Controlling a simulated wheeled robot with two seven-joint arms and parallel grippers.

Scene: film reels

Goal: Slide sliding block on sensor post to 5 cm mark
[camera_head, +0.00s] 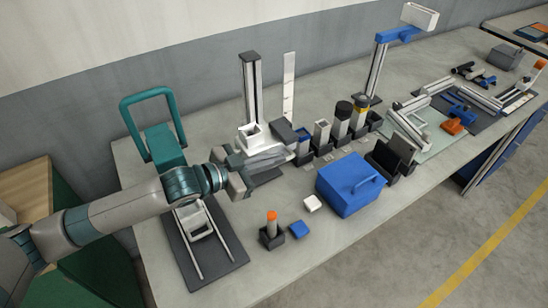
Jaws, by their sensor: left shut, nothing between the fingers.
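A white block with a square opening (254,134), which looks like the sliding block, sits low at the post. A tall white scale strip (289,85) stands just right of the post; its marks are too small to read. My left gripper (250,172) is shut and empty, just in front of the post's lower part. Whether it touches the block I cannot tell. The arm and gripper hide part of the area around the post's base. My right gripper does not show.
A teal handled frame (165,140) stands left of the post. A dark mat (222,262) with a pale frame lies in front.

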